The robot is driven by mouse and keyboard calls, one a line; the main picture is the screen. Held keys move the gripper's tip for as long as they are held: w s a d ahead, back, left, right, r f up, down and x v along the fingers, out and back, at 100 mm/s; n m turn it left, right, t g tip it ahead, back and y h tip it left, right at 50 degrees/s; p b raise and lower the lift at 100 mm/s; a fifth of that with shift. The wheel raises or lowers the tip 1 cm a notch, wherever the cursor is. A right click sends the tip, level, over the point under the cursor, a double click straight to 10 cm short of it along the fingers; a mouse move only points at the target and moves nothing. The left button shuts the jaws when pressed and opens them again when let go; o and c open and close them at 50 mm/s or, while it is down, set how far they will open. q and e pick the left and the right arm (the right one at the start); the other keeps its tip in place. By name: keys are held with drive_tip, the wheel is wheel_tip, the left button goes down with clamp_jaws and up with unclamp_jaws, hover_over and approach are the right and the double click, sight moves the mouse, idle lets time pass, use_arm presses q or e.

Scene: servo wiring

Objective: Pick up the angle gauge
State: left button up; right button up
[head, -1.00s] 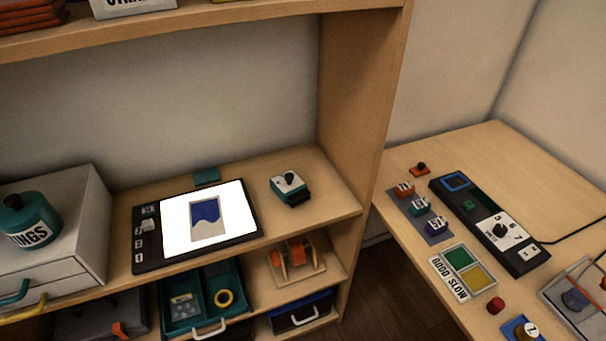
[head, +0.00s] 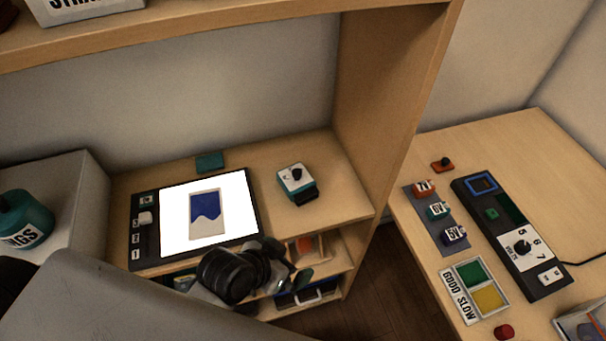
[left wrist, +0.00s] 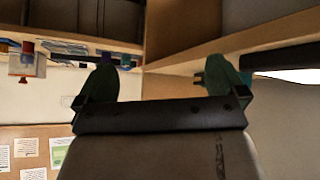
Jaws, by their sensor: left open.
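A small teal and white device with a black knob (head: 297,181), which looks like the angle gauge, sits on the shelf board to the right of the lit tablet. My left gripper (head: 288,265) is in front of the shelf's front edge, below and apart from the device. In the left wrist view my left gripper (left wrist: 162,80) shows two dark green fingers spread apart with nothing between them. The device cannot be made out in that view. My right gripper is not in view.
The tablet (head: 146,243) lies on the same board, with a teal block (head: 210,162) behind it. The shelf's side panel (head: 385,110) stands close on the right. A desk (head: 560,150) beyond holds a black panel and several small parts. My arm hides the lower left.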

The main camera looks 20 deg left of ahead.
use_arm(q)
drive_tip(key=w+d+r+n+t+h, duration=0.1)
drive_tip(key=w+d+r+n+t, duration=0.55)
drive_tip(key=w+r+t, duration=0.7)
drive_tip(key=r+n+y, duration=0.1)
drive_tip(key=n+y, duration=0.3)
drive_tip(key=y, duration=0.3)
drive_tip(key=n+g+y, duration=0.4)
drive_tip(key=g+y, duration=0.4)
drive_tip(key=g, duration=0.3)
approach(303, 187)
drive_tip(key=shift+d+r+m, duration=0.25)
drive_tip(key=shift+d+r, duration=0.05)
drive_tip(key=shift+d, duration=0.05)
drive_tip(key=shift+s+a+f, duration=0.1)
drive_tip(key=shift+s+f, duration=0.05)
drive_tip(key=shift+f, duration=0.1)
drive_tip(key=p+x, duration=0.1)
drive_tip(key=x, duration=0.9)
drive_tip(key=shift+a+f, duration=0.1)
drive_tip(key=shift+a, duration=0.2)
drive_tip(key=shift+y, duration=0.3)
drive_tip(key=c, duration=0.9)
